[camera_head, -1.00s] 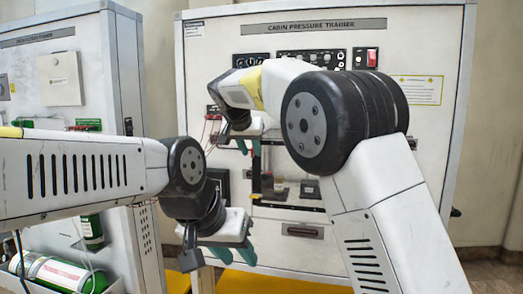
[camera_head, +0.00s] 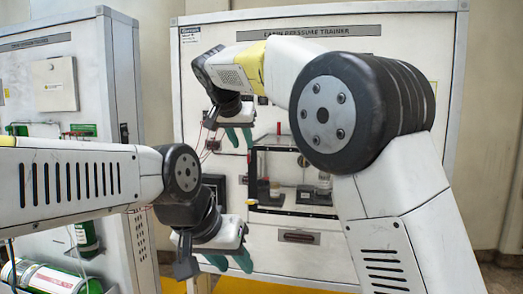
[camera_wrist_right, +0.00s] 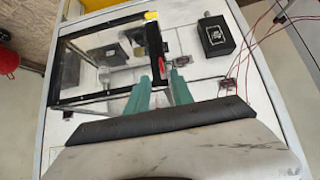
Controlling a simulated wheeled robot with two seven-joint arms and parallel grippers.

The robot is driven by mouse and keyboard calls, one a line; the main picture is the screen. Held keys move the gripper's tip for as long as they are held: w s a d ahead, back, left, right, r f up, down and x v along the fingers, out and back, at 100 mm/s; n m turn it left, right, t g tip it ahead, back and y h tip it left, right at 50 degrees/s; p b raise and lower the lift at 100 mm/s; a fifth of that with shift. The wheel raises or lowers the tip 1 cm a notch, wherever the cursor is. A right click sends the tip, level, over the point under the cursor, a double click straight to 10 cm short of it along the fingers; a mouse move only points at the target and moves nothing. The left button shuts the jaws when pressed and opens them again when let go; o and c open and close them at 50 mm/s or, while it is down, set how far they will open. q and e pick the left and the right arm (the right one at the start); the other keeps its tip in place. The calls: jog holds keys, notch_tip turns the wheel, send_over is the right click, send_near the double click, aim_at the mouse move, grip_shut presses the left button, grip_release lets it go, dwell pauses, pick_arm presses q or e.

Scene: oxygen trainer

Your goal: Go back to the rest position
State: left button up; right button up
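My left gripper (camera_head: 229,262) is the lower one, in front of the cabinet's lower part. Its two green fingers are apart with nothing between them. My right gripper (camera_head: 239,138) is higher, in front of the cabin pressure trainer (camera_head: 215,270), left of its clear-fronted chamber. Its green fingers also show in the right wrist view (camera_wrist_right: 160,92), with a narrow gap and nothing held. The chamber (camera_head: 268,210) has a black frame and small items inside. It also shows in the right wrist view (camera_wrist_right: 62,85), beyond the fingers. My right arm hides much of the panel.
A second trainer cabinet (camera_head: 119,75) stands at the left, with green cylinders (camera_head: 50,278) low down. Red wires (camera_wrist_right: 285,20) hang beside a black box (camera_wrist_right: 215,36) near the chamber. Bare wall and floor lie to the right.

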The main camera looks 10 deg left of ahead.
jog(key=s+d+f+g+y, duration=0.1)
jog(key=s+d+f, duration=0.2)
jog(key=d, duration=0.8)
jog(key=s+d+f+g+y, duration=0.1)
jog(key=s+d+f+g, duration=0.1)
jog(key=d, duration=0.9)
jog(key=s+d+f, duration=0.6)
jog(key=s+f, duration=0.1)
jog(key=s, duration=0.4)
jog(key=s+d+f, duration=0.5)
jog(key=s+f, duration=0.2)
jog(key=s, duration=0.4)
jog(key=shift+s+d+n+y, duration=0.2)
jog(key=shift+d+n+y, duration=0.1)
jog(key=shift+d+n, duration=0.1)
